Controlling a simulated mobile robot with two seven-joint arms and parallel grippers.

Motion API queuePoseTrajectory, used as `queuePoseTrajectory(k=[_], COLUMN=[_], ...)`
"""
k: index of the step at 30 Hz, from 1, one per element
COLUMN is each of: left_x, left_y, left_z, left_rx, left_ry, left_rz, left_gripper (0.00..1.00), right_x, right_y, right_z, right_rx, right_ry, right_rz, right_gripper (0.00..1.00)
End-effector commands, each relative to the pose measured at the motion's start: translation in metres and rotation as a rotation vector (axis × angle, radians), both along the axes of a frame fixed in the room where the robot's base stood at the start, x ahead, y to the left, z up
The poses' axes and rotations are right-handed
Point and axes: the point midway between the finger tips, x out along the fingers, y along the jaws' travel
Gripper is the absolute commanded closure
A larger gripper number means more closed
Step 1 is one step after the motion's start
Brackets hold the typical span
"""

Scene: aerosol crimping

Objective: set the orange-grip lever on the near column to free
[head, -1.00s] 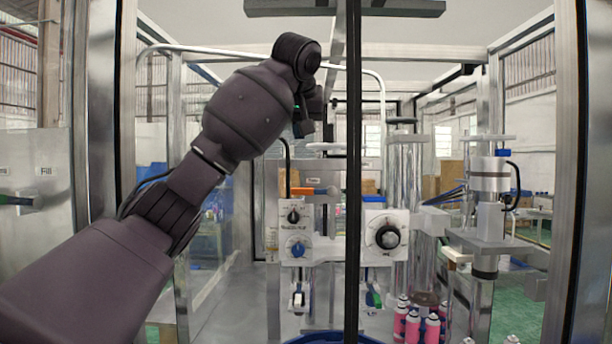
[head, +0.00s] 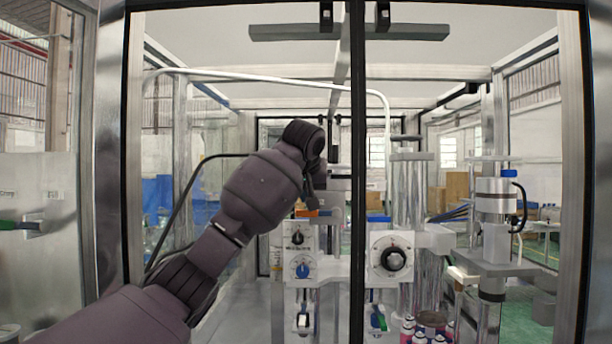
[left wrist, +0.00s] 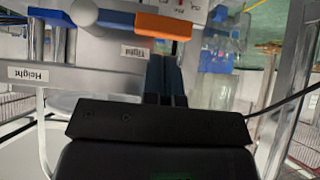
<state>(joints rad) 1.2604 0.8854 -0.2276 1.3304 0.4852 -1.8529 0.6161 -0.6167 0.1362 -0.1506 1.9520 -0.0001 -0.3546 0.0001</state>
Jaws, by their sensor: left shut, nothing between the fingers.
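The orange-grip lever (head: 305,213) sits on top of the near column, above the white panel, partly hidden by my left arm in the head view. In the left wrist view its orange grip (left wrist: 163,25) lies crosswise on a blue bar, with a "Tight" label (left wrist: 138,52) close by. My left gripper (left wrist: 165,62) is shut and empty, its fingertips just below the grip in that picture; I cannot tell if they touch it. In the head view the left fingers are hidden behind my wrist. My right gripper is out of view.
Below the lever is a panel with a black knob and a blue knob (head: 303,267). A black divider post (head: 357,190) stands just right of it. A "Height" label (left wrist: 29,74) shows on a rail. Pink-and-white cans (head: 420,333) stand lower right.

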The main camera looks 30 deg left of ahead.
Motion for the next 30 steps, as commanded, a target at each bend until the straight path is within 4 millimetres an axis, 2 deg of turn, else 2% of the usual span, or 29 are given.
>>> queuePoseTrajectory(k=[7,21,30], left_x=[0.000,0.000,-0.001], left_y=[0.000,0.000,0.001], left_z=[-0.017,-0.018,-0.023], left_rx=[0.001,-0.006,-0.091], left_ry=[-0.001,-0.005,-0.057], left_rz=[0.000,-0.001,-0.001], left_gripper=[1.00,1.00,1.00], right_x=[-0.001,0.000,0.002], right_y=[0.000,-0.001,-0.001], right_z=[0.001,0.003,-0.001], right_rx=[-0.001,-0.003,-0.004], right_ry=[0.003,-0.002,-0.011], right_rz=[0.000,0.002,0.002], right_gripper=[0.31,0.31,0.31])
